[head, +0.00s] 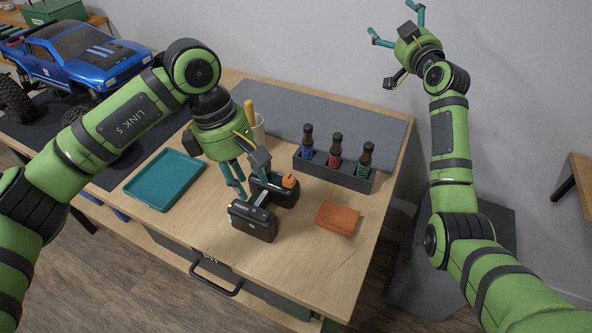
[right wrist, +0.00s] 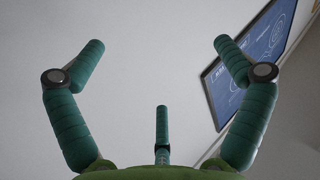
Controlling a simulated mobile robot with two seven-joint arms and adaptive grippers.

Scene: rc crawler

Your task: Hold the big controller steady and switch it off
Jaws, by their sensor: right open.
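The big controller (head: 254,221) is black and lies on the wooden workbench in the head view. Its front block has a small orange spot at its left edge, and an orange part sits on the block behind. My left gripper (head: 243,181) points down at its middle, with teal fingers beside the part between the blocks. The fingers partly cover it, and I cannot tell whether they grip it. My right gripper (head: 393,20) is open and empty, raised near the wall at upper right. Its spread fingers also show in the right wrist view (right wrist: 160,48).
A teal tray (head: 135,196) lies left of the controller. A dark rack (head: 335,174) with several bottles stands behind, and an orange-brown block (head: 338,217) lies to the right. A blue truck (head: 78,55) stands at far left. A wall poster (right wrist: 250,55) shows in the right wrist view.

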